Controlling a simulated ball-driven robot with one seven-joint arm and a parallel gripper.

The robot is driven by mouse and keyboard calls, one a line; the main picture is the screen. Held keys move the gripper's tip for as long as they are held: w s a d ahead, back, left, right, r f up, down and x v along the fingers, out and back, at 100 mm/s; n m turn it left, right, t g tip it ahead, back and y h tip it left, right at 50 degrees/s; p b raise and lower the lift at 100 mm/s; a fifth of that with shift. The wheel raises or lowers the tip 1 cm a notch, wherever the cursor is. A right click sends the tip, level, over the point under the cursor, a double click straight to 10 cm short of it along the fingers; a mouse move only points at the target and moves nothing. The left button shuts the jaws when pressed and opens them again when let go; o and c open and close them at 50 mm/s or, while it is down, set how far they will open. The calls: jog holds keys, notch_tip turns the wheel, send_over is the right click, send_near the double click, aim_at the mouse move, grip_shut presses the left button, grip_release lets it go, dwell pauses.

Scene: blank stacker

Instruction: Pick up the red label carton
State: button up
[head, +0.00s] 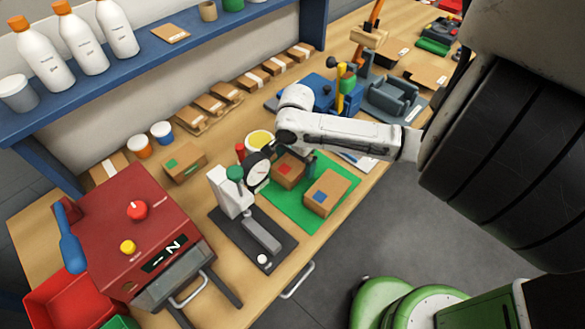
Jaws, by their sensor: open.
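The red label carton (287,171) is a small brown box with a red square on top. It sits on the green mat (291,214), left of the blue label carton (326,194). My gripper (295,156) is open at the carton's far side, with a dark finger showing at its right. I cannot tell whether the fingers touch it or stand on both sides of it. My arm and gripper hide part of the carton's far edge. A green label carton (184,163) lies further left on the bench.
A dial gauge stand (237,192) stands close left of the mat. A red machine (133,232) is at the left. Several cartons line the back wall, and a blue shelf (160,50) with bottles hangs above. Blue equipment (318,92) stands behind my arm.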

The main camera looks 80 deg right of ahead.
jog(key=c, duration=0.9)
jog(key=shift+o, duration=0.2)
jog(key=shift+r, duration=0.1)
